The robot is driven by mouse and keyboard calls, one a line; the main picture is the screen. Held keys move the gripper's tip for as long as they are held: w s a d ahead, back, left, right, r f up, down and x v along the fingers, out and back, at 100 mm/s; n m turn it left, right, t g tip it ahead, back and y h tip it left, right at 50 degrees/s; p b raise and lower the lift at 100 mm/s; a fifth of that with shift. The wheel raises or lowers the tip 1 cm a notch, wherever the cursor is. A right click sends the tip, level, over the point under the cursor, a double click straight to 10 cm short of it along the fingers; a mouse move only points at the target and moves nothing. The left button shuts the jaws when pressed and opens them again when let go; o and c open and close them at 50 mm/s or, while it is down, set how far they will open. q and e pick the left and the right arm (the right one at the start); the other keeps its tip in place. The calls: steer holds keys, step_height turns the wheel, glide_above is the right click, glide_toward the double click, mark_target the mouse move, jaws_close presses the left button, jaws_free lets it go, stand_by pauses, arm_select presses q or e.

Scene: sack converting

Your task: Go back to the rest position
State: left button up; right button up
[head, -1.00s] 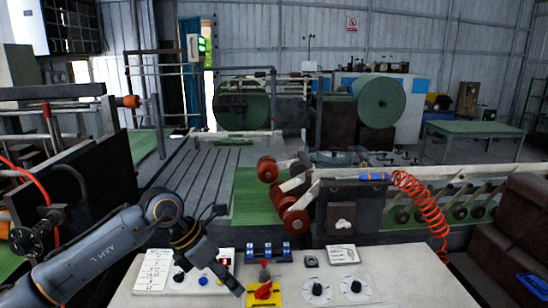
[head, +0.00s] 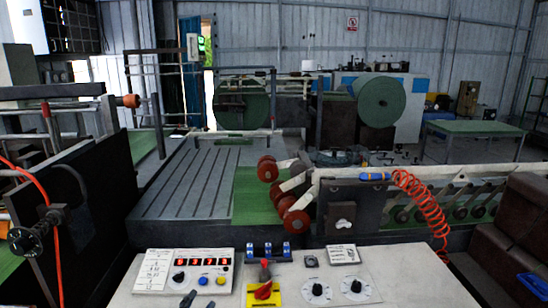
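Only the tip of my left gripper (head: 187,299) shows, dark grey, at the bottom edge of the head view. It is just in front of the control box (head: 151,288) with the red digit display, on the pale console (head: 415,284). I see nothing held, but most of the gripper is cut off and its opening cannot be judged. My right gripper is not in view.
The console carries a red rotary switch (head: 263,291) on a yellow plate, blue switches (head: 268,252) and two round dials (head: 317,292). Behind it are red rollers (head: 296,223) and a coiled orange hose (head: 428,211). A dark machine panel (head: 92,215) stands at the left.

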arm_select(q)
steer(key=s+a+f+n+g+y, duration=0.1)
steer(key=s+a+f+n+g, duration=0.15)
steer(key=s+f+g, duration=0.7)
steer(key=s+a+f+n+g, duration=0.2)
steer(key=s+f+n+g, duration=0.15)
steer(key=s+f, duration=1)
steer(key=s+f+g+b, duration=0.1)
steer(key=s+f+b, duration=0.15)
steer(key=f, duration=1.05)
steer(key=s+f+b, duration=0.1)
steer(key=f+b, duration=0.2)
steer(key=f, duration=1)
steer(key=s+a+f+b, duration=0.1)
steer(key=s+f+b, duration=0.1)
steer(key=s+f, duration=0.6)
steer(key=s+a+f+g+b, duration=0.1)
steer(key=s+a+f+b, duration=0.1)
steer(key=s+f, duration=0.7)
step_height(320, 180, down, 5)
steer(key=shift+s+a+f+m+g, duration=0.15)
steer(key=shift+s+a+m+g, duration=0.05)
steer(key=shift+s+m+g, duration=0.1)
